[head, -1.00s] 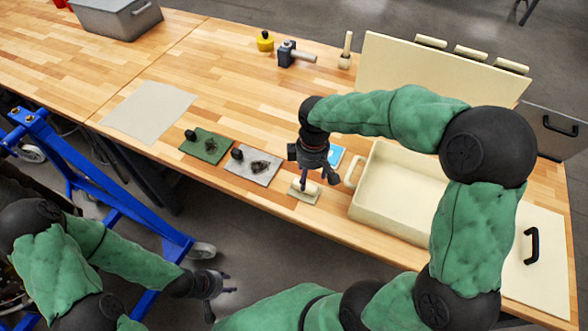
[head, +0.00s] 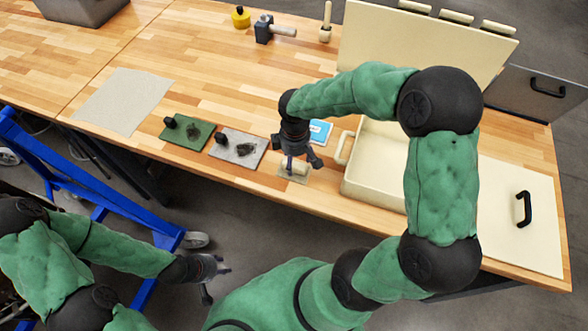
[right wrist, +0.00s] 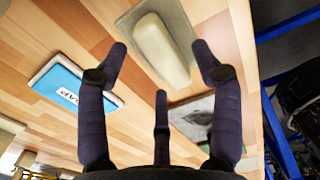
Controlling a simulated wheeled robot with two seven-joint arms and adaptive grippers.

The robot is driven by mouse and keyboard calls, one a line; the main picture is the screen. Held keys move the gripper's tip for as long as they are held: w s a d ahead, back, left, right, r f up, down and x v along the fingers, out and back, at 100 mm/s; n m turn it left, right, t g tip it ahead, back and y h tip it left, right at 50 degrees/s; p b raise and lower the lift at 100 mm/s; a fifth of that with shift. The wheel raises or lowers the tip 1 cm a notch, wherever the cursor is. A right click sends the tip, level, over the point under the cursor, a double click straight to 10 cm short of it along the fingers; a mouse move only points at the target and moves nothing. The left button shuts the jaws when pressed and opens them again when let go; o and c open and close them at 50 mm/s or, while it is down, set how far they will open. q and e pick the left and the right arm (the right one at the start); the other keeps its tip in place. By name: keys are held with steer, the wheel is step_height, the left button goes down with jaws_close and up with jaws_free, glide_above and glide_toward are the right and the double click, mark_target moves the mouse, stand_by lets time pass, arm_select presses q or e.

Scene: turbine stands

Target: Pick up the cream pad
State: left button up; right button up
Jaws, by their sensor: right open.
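The cream pad is a rounded cream block (right wrist: 160,48) on a flat beige-grey sheet (right wrist: 128,22); I cannot tell whether they are one piece. In the head view the block (head: 300,169) lies near the table's front edge, partly hidden by my right gripper. My right gripper (head: 295,163) points down over it, open and empty. In the right wrist view its fingers (right wrist: 160,62) are spread, with the block beyond and between two of the tips; contact cannot be told. My left gripper (head: 217,277) hangs off the table front, seemingly empty, its fingers apart.
A green pad (head: 178,136) and a grey pad (head: 247,158) with dark knobs lie left of the block. A blue-and-white packet (head: 320,131) lies behind it. A cream open box (head: 372,190) stands close on the right. A beige sheet (head: 122,100) lies further left.

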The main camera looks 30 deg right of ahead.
step_height(320, 180, down, 2)
steer(key=shift+f, duration=0.1)
steer(key=c, duration=1.3)
steer(key=shift+r, duration=0.75)
steer(key=s+a+r+p, duration=0.1)
steer(key=s+a+r, duration=0.2)
steer(key=r, duration=0.1)
steer(key=s+a+r+p, duration=0.1)
steer(key=s+a+r, duration=0.2)
steer(key=s+a+r+p, duration=0.1)
steer(key=s+a+r, duration=0.3)
steer(key=shift+r, duration=0.3)
steer(key=shift+d, duration=0.1)
